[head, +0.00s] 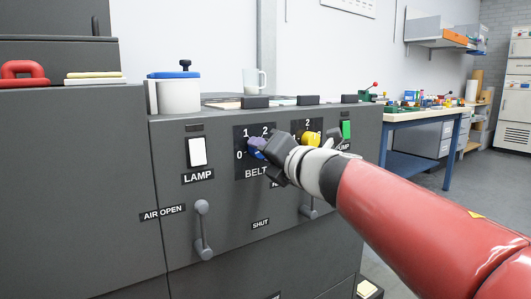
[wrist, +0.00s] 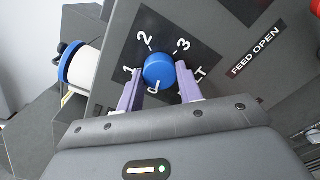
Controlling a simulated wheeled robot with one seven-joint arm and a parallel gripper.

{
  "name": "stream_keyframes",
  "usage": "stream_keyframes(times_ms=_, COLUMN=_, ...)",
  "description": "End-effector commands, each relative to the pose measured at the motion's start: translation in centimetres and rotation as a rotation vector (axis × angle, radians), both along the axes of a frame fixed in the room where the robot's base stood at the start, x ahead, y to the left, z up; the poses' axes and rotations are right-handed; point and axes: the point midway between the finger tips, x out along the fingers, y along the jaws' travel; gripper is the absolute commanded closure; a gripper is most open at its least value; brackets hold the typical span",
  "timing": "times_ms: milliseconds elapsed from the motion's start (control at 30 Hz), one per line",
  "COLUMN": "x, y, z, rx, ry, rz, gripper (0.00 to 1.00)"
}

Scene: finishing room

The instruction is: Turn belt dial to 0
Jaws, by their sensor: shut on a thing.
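The blue belt dial (wrist: 159,69) sits on a black plate (head: 241,170) lettered BELT on the dark grey panel. In the wrist view the numerals 1, 2 and 3 show around it. A white mark shows at the dial's lower edge; I cannot tell whether it is the pointer or part of the 0. In the head view the 0 shows left of the dial, which is mostly hidden by my gripper (head: 257,146). In the wrist view the purple fingers of my gripper (wrist: 159,88) are on either side of the dial, shut on it.
A yellow dial (head: 311,139) is to the right, close to my wrist. A white lamp switch (head: 198,151) is to the left, with a grey lever (head: 203,230) below. A green switch (head: 346,130) is at the right. A white mug (head: 253,81) stands behind the panel top.

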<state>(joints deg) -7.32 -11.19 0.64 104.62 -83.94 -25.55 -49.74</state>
Motion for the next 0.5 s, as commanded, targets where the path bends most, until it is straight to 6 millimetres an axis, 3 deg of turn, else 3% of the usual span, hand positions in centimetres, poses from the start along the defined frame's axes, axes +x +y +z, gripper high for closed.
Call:
stream_keyframes(times_ms=167, x=0.02, y=0.03, z=-0.19, rx=-0.004, ry=0.002, rz=0.001, gripper=0.87)
stream_keyframes(times_ms=200, x=0.02, y=0.02, z=-0.20, rx=-0.003, ry=0.002, rz=0.001, gripper=0.60)
stream_keyframes(times_ms=333, x=0.01, y=0.02, z=-0.15, rx=-0.002, ry=0.002, rz=0.000, gripper=0.43)
stream_keyframes(times_ms=500, x=0.00, y=0.01, z=-0.08, rx=-0.001, ry=0.001, rz=0.000, gripper=0.42)
